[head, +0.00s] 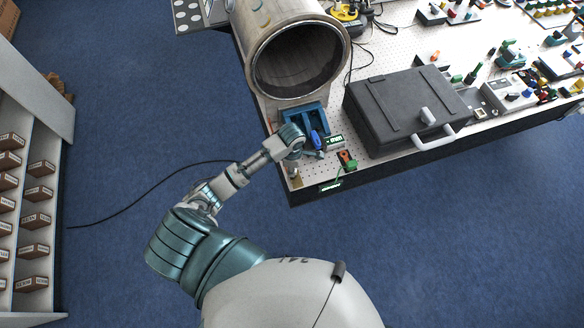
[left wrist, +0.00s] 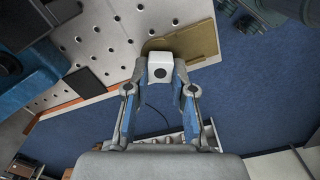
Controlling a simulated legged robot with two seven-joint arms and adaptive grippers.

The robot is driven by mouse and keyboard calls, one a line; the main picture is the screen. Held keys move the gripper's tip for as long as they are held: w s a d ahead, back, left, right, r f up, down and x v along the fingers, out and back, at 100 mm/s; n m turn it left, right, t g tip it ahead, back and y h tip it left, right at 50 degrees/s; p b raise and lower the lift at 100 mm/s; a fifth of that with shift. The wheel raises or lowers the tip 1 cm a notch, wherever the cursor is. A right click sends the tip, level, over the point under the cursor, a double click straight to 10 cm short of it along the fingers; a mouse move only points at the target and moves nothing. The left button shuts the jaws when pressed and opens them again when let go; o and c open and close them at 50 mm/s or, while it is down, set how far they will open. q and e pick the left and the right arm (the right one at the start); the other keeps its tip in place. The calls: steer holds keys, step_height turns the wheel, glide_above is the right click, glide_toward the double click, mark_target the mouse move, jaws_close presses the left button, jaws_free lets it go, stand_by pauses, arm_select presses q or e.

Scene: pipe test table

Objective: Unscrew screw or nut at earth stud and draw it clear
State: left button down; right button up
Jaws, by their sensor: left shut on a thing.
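My left gripper (head: 295,168) is at the near left corner of the pipe test table, above a small brass-coloured plate (head: 297,183). The brass-coloured plate (left wrist: 196,38) shows behind this piece. I cannot tell whether the piece is still seated or lifted, and no stud thread shows. My right gripper is not in view.
A blue fixture (head: 302,116) and a large pipe (head: 292,55) stand behind the gripper. A black case (head: 408,105) lies to the right. Small green and orange parts (head: 347,158) sit close by.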

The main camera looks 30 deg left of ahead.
arm_select(q)
steer(key=n, duration=0.3)
steer(key=shift+d, duration=0.15)
steer(key=shift+n, duration=1.1)
steer(key=n, duration=0.3)
steer(key=shift+s+d, duration=0.1)
steer(key=shift+s, duration=0.05)
steer(key=shift+r+n, duration=0.1)
steer(key=shift+n, duration=1)
